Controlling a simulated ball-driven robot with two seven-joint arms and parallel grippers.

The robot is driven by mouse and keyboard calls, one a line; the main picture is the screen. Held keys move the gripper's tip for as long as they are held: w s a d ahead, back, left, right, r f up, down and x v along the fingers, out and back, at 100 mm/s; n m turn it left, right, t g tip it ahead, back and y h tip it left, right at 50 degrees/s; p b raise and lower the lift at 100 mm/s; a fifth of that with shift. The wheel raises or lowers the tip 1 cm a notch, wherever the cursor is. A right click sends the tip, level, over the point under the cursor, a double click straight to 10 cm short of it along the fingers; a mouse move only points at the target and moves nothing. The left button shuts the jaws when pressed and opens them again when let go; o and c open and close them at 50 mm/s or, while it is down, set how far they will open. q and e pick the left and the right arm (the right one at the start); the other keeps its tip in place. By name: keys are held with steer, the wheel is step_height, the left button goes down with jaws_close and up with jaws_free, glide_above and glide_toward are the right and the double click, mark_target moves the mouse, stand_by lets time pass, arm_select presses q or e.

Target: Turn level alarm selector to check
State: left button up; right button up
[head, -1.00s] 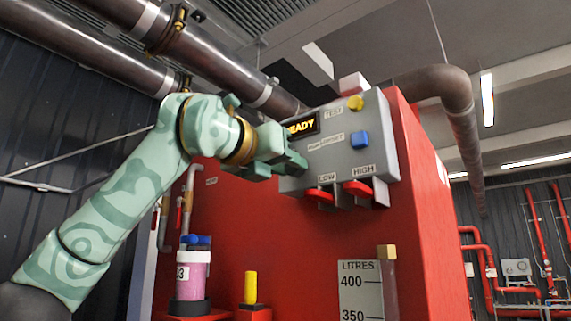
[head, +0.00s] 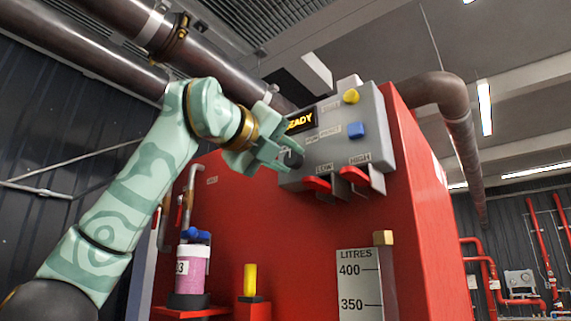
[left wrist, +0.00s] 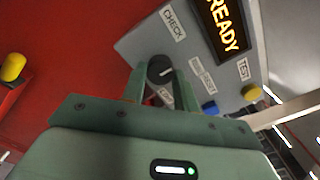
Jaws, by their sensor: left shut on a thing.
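The grey control panel (head: 330,140) is on the upper part of the red cabinet. It shows a lit READY display (head: 300,122). My left gripper (head: 283,155) is at the panel's lower left, its hand tilted. In the left wrist view my left gripper (left wrist: 158,88) is shut on a round black selector knob (left wrist: 159,70), one finger on each side. The knob has a short white mark on its face. A CHECK label (left wrist: 173,23) lies above the knob in that view. Another label (left wrist: 166,97) below it is partly hidden by a finger. My right gripper is out of view.
A yellow button (head: 351,96), a blue button (head: 356,130) and two red levers marked LOW (head: 317,184) and HIGH (head: 353,175) are close on the panel. Below stand a pink container (head: 191,268) and a yellow post (head: 250,280). Pipes run overhead.

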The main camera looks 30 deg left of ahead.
arm_select(q)
steer(key=n+b, duration=0.1)
steer(key=n, duration=0.3)
steer(key=shift+n+b, duration=0.85)
steer(key=shift+n, duration=1.35)
steer(key=o, duration=1)
steer(key=shift+a, duration=0.1)
steer(key=s+b, duration=0.1)
steer(key=s, duration=0.4)
steer(key=s+a, duration=0.1)
steer(key=s, duration=0.5)
steer(key=s+b, duration=0.1)
steer(key=s, duration=0.4)
steer(key=shift+s+a+b, duration=0.15)
steer(key=shift+s+b, duration=0.05)
steer(key=shift+b, duration=0.15)
steer(key=shift+w, duration=0.1)
